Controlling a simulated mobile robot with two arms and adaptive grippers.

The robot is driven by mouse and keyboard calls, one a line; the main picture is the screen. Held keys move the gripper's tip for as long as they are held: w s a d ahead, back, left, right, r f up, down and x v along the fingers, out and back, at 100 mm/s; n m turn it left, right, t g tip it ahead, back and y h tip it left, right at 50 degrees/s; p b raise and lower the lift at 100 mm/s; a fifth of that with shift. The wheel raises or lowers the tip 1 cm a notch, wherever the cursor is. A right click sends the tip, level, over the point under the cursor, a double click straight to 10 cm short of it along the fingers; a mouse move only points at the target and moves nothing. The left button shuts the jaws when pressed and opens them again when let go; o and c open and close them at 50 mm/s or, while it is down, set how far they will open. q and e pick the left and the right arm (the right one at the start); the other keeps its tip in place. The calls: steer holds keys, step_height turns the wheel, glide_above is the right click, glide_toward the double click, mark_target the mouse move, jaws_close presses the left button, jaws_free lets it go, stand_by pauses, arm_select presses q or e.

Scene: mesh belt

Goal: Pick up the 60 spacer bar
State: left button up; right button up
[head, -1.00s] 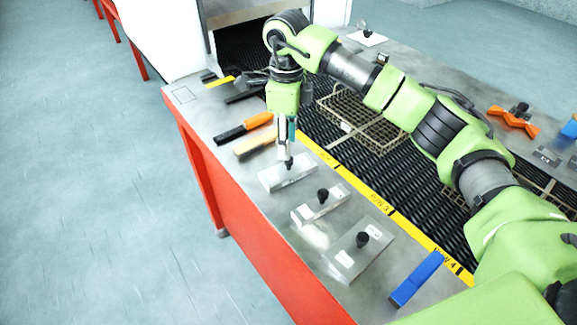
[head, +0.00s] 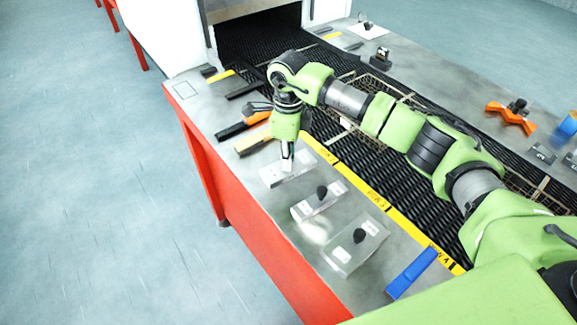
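The labels are too small to read, so I cannot tell which is the 60 spacer bar. The far block (head: 273,178) is a plain bar, its middle partly hidden by my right gripper. The middle block (head: 307,210) and the near block (head: 343,263) each carry an upright black knob. My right gripper (head: 287,165) points down at the far block, its tips at or just above the top. I cannot tell whether its fingers are apart or touching it. My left gripper is not in view.
A black mesh belt (head: 392,188) with wire baskets runs beside the ledge, edged by a yellow strip (head: 375,196). A blue bar (head: 412,273) lies at the near end. An orange bracket (head: 510,115) sits on the far ledge.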

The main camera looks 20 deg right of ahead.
jaws_close()
